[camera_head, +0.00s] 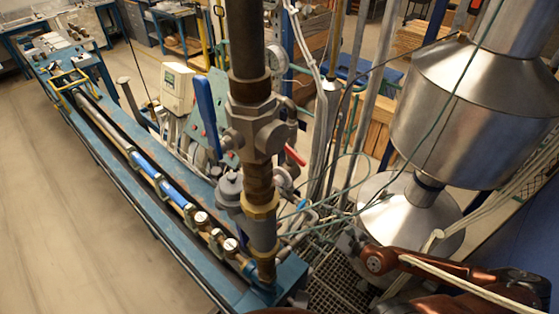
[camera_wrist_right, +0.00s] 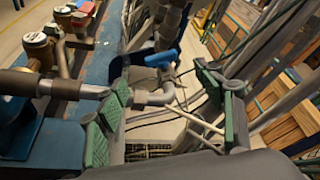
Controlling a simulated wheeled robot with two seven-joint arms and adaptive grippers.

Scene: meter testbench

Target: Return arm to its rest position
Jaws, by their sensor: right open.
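My right arm (camera_head: 440,274), reddish brown, comes in from the lower right in the head view. My right gripper (camera_head: 350,241) is at its left end, low beside the bench end and in front of the steel vessel; it is small and partly hidden there. In the right wrist view the green-padded fingers of my right gripper (camera_wrist_right: 168,100) stand wide apart with nothing held between them. A grey pipe with a blue valve handle (camera_wrist_right: 161,58) lies beyond the fingers, in the gap as seen. My left gripper is not in view.
The blue testbench (camera_head: 120,160) carries a line of meters (camera_head: 202,218). A thick vertical pipe with a valve body (camera_head: 255,130) and a long blue lever (camera_head: 207,115) stands at the centre. The steel vessel (camera_head: 445,110) is at right. Thin cables hang near my right arm. The left floor is clear.

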